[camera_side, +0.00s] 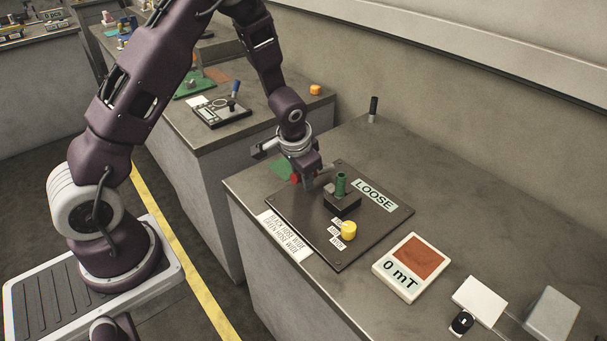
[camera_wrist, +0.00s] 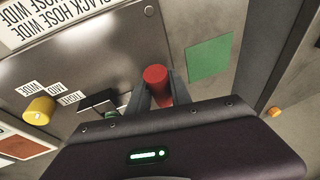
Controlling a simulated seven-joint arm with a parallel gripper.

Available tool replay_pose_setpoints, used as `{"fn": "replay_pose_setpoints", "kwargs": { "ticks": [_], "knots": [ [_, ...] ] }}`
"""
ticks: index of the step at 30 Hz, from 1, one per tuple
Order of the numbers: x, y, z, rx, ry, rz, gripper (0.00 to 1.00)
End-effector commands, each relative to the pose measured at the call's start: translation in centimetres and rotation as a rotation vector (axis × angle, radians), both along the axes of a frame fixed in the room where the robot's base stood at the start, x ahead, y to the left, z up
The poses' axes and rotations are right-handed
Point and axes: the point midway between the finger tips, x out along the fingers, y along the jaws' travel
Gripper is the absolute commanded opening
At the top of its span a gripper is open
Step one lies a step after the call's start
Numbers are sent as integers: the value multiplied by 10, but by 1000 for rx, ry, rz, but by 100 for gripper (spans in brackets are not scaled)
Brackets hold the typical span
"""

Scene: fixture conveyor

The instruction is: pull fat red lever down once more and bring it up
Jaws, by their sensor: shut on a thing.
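The fat red lever (camera_wrist: 155,74) shows its round red end between my fingers in the wrist view. In the side view only a small red part of it (camera_side: 295,179) shows beside my gripper (camera_side: 303,176), which covers the rest. My gripper (camera_wrist: 157,88) is shut on the red lever, with one finger on each side of it. The lever stands at the far-left part of a dark plate (camera_side: 300,225). How far up or down the lever is tilted cannot be told.
A green cylinder (camera_side: 340,184) on a dark block stands close right of my gripper. The plate bears a yellow knob (camera_side: 348,230) and a LOOSE sign (camera_side: 376,195). A display reading 0 mT (camera_side: 411,267) and a white block (camera_side: 479,299) lie right.

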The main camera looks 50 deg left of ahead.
Motion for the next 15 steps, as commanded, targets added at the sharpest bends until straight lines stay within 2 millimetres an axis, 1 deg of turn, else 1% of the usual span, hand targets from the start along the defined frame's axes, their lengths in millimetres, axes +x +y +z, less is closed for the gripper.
{"fn": "replay_pose_setpoints", "kwargs": {
  "ticks": [2, 3, 6, 15],
  "knots": [
    [0, 1, 0, 1, 0, 1, 0],
    [0, 1, 0, 1, 0, 1, 29],
    [0, 0, 0, 1, 1, 1, 47],
    [0, 0, 2, 0, 0, 1, 47]
  ]
}}
